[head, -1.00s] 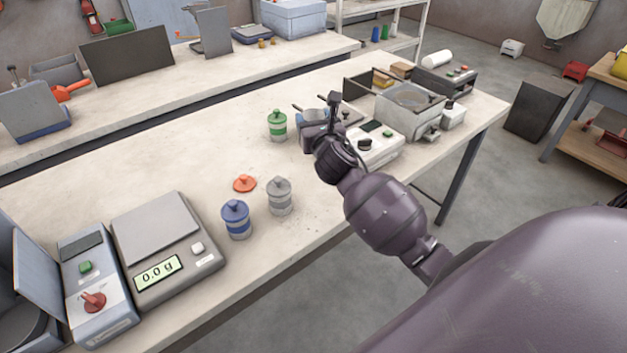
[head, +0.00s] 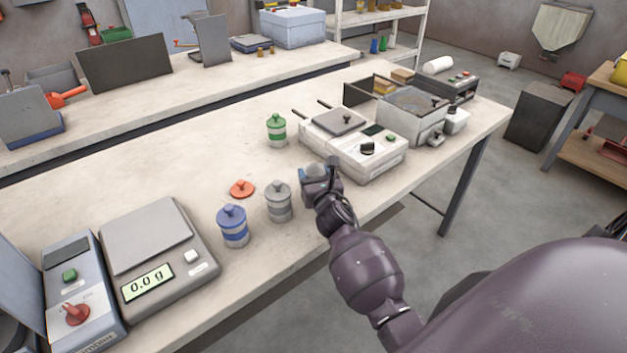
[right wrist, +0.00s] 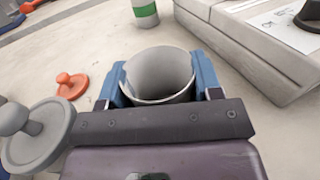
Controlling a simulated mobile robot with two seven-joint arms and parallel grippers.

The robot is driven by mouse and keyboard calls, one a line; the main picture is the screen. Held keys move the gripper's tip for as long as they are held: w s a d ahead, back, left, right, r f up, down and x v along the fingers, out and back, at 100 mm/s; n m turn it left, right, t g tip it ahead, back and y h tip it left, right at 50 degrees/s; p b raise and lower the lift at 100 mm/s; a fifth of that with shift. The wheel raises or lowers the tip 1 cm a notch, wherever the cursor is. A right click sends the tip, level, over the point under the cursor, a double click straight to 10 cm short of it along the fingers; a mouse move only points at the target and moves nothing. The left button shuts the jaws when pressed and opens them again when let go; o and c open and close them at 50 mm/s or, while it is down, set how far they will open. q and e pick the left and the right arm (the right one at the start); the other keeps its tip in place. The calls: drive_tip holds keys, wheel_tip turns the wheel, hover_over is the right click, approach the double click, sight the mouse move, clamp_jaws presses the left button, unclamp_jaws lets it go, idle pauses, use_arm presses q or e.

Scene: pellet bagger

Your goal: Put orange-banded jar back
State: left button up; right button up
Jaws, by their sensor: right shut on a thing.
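My right gripper (head: 316,174) is shut on an open, lidless jar (right wrist: 160,75), at the table's front edge side, right of the grey jar. In the right wrist view the jar stands between the blue fingertips, its pale rim and empty-looking inside showing; any band on it is hidden. An orange knobbed lid (head: 242,188) lies loose on the table, also in the right wrist view (right wrist: 70,86). I cannot tell whether the held jar touches the table. My left gripper is not in view.
A grey-banded jar (head: 278,202), a blue-banded jar (head: 233,227) and a green-banded jar (head: 276,130) stand lidded nearby. A scale (head: 153,255) reading 0.0 g is at left. A white device with a plate (head: 367,150) is close behind right.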

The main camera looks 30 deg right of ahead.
drive_tip(key=shift+f, duration=0.45)
drive_tip(key=shift+f, duration=0.15)
drive_tip(key=o, duration=1.2)
drive_tip(key=shift+c, duration=0.2)
drive_tip(key=shift+r, duration=0.2)
drive_tip(key=shift+s+a+f, duration=0.1)
drive_tip(key=shift+s, duration=0.25)
drive_tip(key=v, duration=1.1)
drive_tip(key=shift+s, duration=0.15)
